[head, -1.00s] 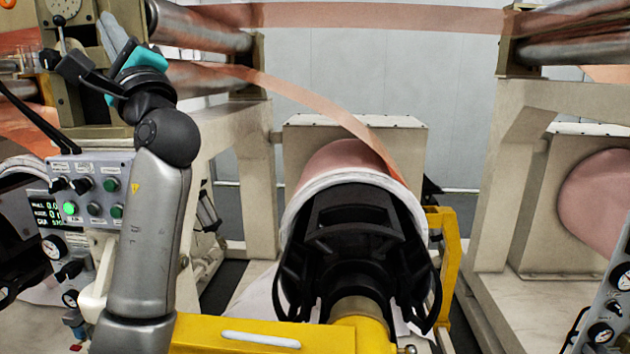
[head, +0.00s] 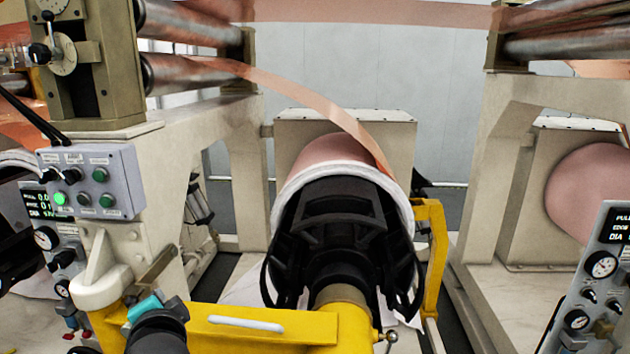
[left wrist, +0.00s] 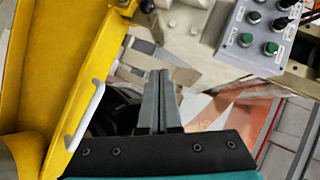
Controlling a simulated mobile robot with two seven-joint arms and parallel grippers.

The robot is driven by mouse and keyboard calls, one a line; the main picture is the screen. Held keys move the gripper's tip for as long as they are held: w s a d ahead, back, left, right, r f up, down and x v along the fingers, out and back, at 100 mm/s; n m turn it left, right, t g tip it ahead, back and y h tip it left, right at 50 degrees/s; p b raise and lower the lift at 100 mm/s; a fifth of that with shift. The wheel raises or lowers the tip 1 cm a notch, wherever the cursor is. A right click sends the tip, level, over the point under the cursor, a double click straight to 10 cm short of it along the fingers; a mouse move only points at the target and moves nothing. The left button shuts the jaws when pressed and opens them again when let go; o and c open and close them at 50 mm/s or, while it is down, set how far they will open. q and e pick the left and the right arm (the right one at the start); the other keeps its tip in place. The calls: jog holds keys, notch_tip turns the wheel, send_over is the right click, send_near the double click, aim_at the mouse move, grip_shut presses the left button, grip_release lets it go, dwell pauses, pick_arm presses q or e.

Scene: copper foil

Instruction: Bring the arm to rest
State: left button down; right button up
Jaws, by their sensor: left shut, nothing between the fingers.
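My left gripper (left wrist: 159,78) shows in the left wrist view with its two grey fingers together and nothing between them. In the head view the left arm is low at the bottom left, in front of the yellow arm of the machine (head: 262,328). Only its black wrist and teal part show clearly there; the fingers are hard to make out against the machine. My right gripper is in neither view.
A control box (head: 92,180) with a lit green button is above the left gripper. A copper foil roll (head: 335,152) on a black core is at the middle. The yellow arm carries a white handle (head: 246,324). Another panel (head: 597,275) stands at the right.

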pick_arm(q)
jog(key=s+d+f+n+g+h, duration=0.3)
jog(key=s+d+f+g+h, duration=0.15)
jog(key=s+f, duration=0.75)
jog(key=s+d+f+n+g+h, duration=0.35)
jog(key=s+d+f, duration=0.4)
jog(key=s, duration=0.75)
notch_tip(320, 180, down, 30)
jog(key=s+a+g+y+b, duration=0.1)
jog(key=s+a+g+b, duration=0.1)
jog(key=b, duration=0.6)
jog(key=s+a+f+b, duration=0.1)
jog(key=s+f+b, duration=0.2)
jog(key=s+f, duration=0.4)
jog(key=s+a+f+g+b, duration=0.1)
jog(key=s+f+b, duration=0.2)
jog(key=s+f, duration=0.5)
notch_tip(320, 180, down, 5)
jog(key=shift+s+a+r+m, duration=0.1)
jog(key=shift+s+a+m, duration=0.15)
jog(key=shift+a+m, duration=0.15)
